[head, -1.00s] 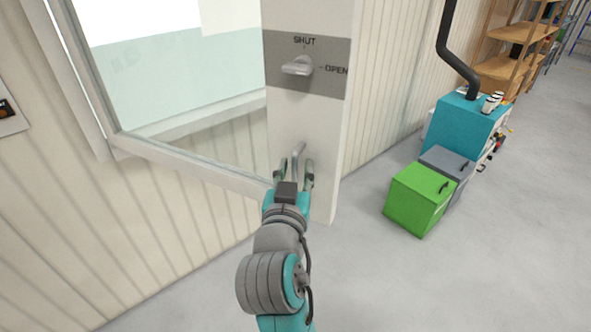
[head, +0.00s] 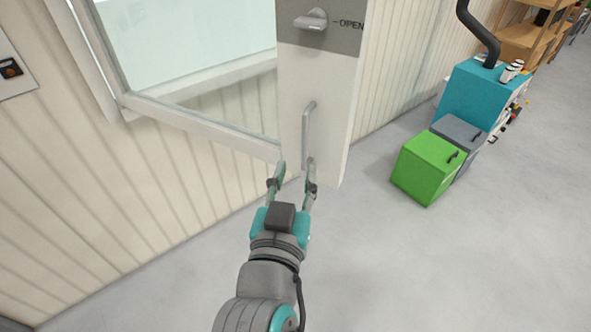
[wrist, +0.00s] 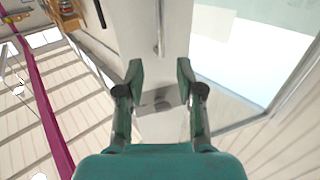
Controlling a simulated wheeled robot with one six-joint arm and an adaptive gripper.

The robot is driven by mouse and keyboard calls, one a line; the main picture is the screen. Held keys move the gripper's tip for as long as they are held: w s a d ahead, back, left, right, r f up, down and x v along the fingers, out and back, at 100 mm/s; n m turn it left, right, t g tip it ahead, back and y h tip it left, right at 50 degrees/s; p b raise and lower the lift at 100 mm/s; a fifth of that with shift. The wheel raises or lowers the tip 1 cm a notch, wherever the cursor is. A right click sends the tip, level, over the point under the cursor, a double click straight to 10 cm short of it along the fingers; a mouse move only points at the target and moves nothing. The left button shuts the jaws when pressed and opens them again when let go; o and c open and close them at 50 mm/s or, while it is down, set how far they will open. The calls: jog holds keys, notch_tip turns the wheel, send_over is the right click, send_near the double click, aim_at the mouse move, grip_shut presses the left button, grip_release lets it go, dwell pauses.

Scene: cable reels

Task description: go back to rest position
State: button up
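My gripper (head: 294,172) is open and empty in the head view. Its fingers are apart, just below and in front of a vertical bar handle (head: 308,130) on a white panel with a window. In the wrist view my gripper (wrist: 159,82) also shows open, with nothing between its fingertips; the handle (wrist: 159,28) runs beyond them. A turn knob (head: 311,20) sits higher on the panel, on a grey plate marked OPEN. From these views I cannot tell whether a finger touches the handle.
A green box (head: 428,168) and a grey box (head: 459,134) stand on the floor at right, by a teal machine (head: 480,92) with a black pipe. Wooden shelves (head: 528,38) are behind. A ribbed wall (head: 120,200) is at left. The floor at lower right is clear.

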dwell(0.3)
jog(key=s+d+f+n+g+y, duration=0.1)
jog(key=s+d+f+n+y, duration=0.15)
jog(key=s+d+f, duration=0.6)
jog(key=s+d+f+n+g+y, duration=0.1)
jog(key=d+f+n+y, duration=0.2)
jog(key=f, duration=1.1)
jog(key=s+d+f+m+h, duration=0.1)
jog(key=s+d, duration=0.1)
jog(key=s, duration=0.5)
jog(key=s+d+f+m+h, duration=0.1)
jog(key=s+d, duration=0.2)
jog(key=s, duration=0.5)
jog(key=s+d+f+m+g+h, duration=0.1)
jog(key=s+d+f+m, duration=0.1)
jog(key=s, duration=0.6)
jog(key=shift+d, duration=0.65)
jog(key=shift+s, duration=0.1)
